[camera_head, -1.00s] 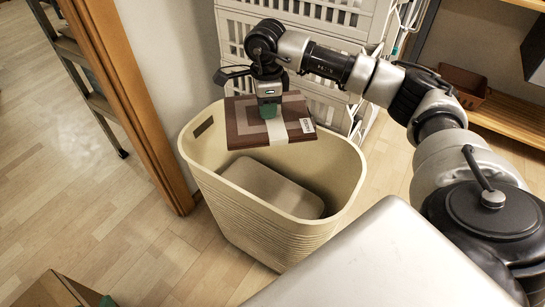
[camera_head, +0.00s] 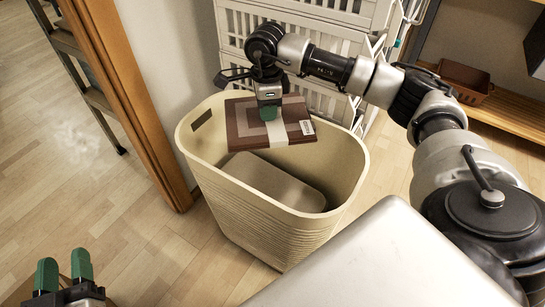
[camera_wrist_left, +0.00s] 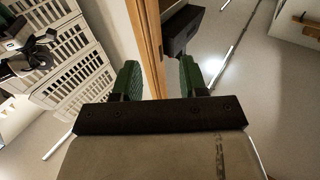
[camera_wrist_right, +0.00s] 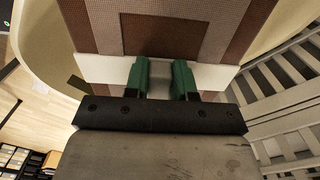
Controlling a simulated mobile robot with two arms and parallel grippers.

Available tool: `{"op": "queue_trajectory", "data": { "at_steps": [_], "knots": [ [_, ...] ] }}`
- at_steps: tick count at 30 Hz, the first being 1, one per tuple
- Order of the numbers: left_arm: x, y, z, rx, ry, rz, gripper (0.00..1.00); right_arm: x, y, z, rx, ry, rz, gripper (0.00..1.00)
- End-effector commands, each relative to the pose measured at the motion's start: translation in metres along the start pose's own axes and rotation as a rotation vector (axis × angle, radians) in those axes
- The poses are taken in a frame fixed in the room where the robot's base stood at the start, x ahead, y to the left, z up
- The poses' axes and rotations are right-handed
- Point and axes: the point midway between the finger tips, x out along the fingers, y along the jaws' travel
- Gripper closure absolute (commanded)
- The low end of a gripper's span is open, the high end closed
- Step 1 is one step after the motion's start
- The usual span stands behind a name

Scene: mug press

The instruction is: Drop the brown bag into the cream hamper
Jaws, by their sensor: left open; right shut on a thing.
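The cream hamper (camera_head: 265,222) stands open on the floor in the middle of the head view. My right gripper (camera_head: 269,114) is shut on a flat, brown patterned piece with a pale band and a label, which I take to be the brown bag (camera_head: 240,120). The bag hangs over the far part of the hamper's mouth, around rim height. In the right wrist view the bag (camera_wrist_right: 165,38) fills the top, gripped at the pale band. My left gripper (camera_head: 64,268) is open and empty at the bottom left, also seen in the left wrist view (camera_wrist_left: 156,80).
White slatted crates (camera_head: 330,50) stand behind the hamper. A wooden post (camera_head: 130,100) and wall are at its left. A wooden shelf with a brown basket (camera_head: 462,85) is at the right. Bare floor (camera_head: 110,220) lies left of the hamper.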

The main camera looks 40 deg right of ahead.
Motion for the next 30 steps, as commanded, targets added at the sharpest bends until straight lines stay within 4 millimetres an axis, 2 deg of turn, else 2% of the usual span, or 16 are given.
{"op": "queue_trajectory", "data": {
  "at_steps": [2,3,9,20,23,30],
  "knots": [
    [0.0,0.0,0.0,0.0,0.0,0.0,0.57,0.0,0.0,0.0,0.0,0.0,0.0,1.0],
    [0.0,0.0,0.0,0.0,-0.001,0.0,0.57,0.0,0.0,0.0,0.0,0.0,0.0,0.73],
    [0.0,0.0,0.0,0.0,-0.001,0.0,0.57,0.0,0.0,0.0,0.0,0.0,0.0,0.45],
    [0.0,0.0,0.001,0.0,-0.022,-0.001,0.57,-0.006,0.0,0.0,0.0,-0.001,-0.001,0.45],
    [-0.003,-0.002,0.011,0.002,-0.106,-0.006,0.57,-0.018,0.0,0.0,0.0,-0.001,-0.002,0.45],
    [-0.018,-0.009,0.042,0.006,-0.379,-0.023,0.57,-0.062,0.0,0.0,-0.001,-0.001,-0.003,0.45]
  ]
}}
